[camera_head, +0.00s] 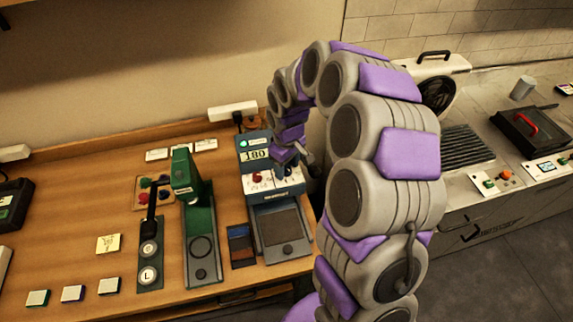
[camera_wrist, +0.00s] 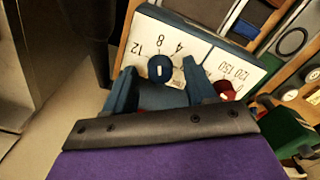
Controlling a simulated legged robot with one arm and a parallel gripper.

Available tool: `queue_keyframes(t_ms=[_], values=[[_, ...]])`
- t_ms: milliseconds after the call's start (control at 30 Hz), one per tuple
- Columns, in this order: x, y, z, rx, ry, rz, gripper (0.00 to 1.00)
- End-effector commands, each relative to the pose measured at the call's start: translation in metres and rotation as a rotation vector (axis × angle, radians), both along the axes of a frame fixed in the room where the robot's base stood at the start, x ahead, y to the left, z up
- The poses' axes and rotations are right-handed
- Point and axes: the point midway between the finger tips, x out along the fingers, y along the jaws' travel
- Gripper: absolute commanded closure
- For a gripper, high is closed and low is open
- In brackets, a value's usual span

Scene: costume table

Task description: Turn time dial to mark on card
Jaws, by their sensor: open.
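The press machine (camera_head: 283,228) stands at the bench's right end, with a green light and a display (camera_head: 255,155) reading 180. In the wrist view its white panel (camera_wrist: 215,62) has a blue dial (camera_wrist: 160,67) beside the marks 4, 8 and 12. A red dial (camera_wrist: 224,88) sits by the marks 120 and 150. My gripper (camera_wrist: 160,70) is open, its teal fingers on either side of the blue dial; I cannot tell whether they touch it. In the head view my gripper (camera_head: 287,156) partly covers that panel. Small white cards (camera_head: 181,148) lie at the back, their writing unreadable.
A green press (camera_head: 201,240), a black-handled tool (camera_head: 150,255) and a tray of coloured pieces (camera_head: 153,192) stand left of the machine. A yellow note (camera_head: 109,243) lies on the bench. A power strip (camera_head: 233,111) is behind the machine. A grey counter (camera_head: 470,195) lies to the right.

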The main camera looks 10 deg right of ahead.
Motion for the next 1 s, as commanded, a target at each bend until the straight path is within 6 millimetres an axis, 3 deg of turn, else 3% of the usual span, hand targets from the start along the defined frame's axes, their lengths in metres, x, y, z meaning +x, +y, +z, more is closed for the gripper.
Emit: queue_keyframes(t_ms=[267,700,1000], values=[[0.0,0.0,0.027,0.0,-0.001,0.001,0.44],[0.003,0.001,0.125,0.0,-0.004,-0.001,0.44],[0.003,0.001,0.167,0.0,-0.004,0.0,0.44]])
